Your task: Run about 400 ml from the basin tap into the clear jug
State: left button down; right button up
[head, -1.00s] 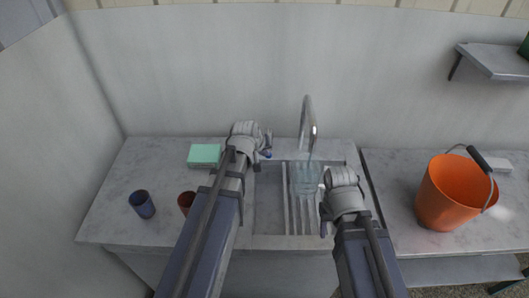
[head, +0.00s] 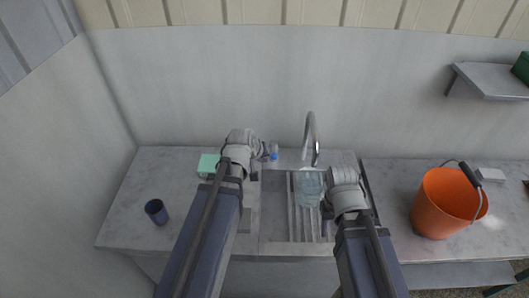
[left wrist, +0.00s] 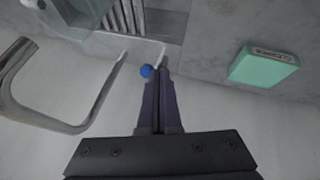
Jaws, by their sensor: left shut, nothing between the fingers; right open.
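The clear jug (head: 308,190) stands upright in the basin (head: 272,228), below the tap (head: 312,135). Its lower part looks bluish, but I cannot read a water level or make out a stream. The tap's curved spout also shows in the left wrist view (left wrist: 45,118). A blue-tipped tap handle (left wrist: 147,71) is close beside the fingertips of my left gripper (left wrist: 160,72), which is shut and empty. Whether they touch is unclear. My right gripper (head: 326,212) is open just right of the jug, its fingers partly hidden by its own wrist.
An orange bucket (head: 440,205) stands on the right counter. A wall shelf (head: 490,80) is at upper right. The wall is close behind the tap.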

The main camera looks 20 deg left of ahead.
pick_arm(q)
jog(key=shift+s+a+r+p, duration=0.1)
jog(key=shift+s+r+p, duration=0.45)
jog(key=shift+s+r, duration=0.55)
pick_arm(e)
jog(key=shift+s+a+r, duration=0.1)
jog(key=shift+s+r, duration=0.05)
jog(key=shift+r, duration=0.4)
jog(key=shift+s+a+r, duration=0.1)
jog(key=shift+r, duration=0.4)
pick_arm(q)
jog(key=shift+f, duration=0.1)
jog(key=shift+s, duration=0.1)
jog(key=s+d+f+m+g+y+b, duration=0.1)
jog(key=s+d+f+m+g+b, duration=0.1)
jog(key=s+d, duration=0.5)
jog(key=s+d+f+m+g+y+b, duration=0.1)
jog(key=s+d+f+m+g+b, duration=0.1)
jog(key=s+d+f+m+g, duration=0.3)
jog(key=s+d+m, duration=0.1)
jog(key=s+d, duration=0.1)
jog(key=s, duration=0.1)
jog(key=shift+f+m, duration=0.25)
jog(key=shift+m, duration=0.15)
pick_arm(e)
notch_tip(320, 180, down, 4)
jog(key=shift+f, duration=0.1)
pick_arm(q)
jog(key=shift+s+d, duration=0.1)
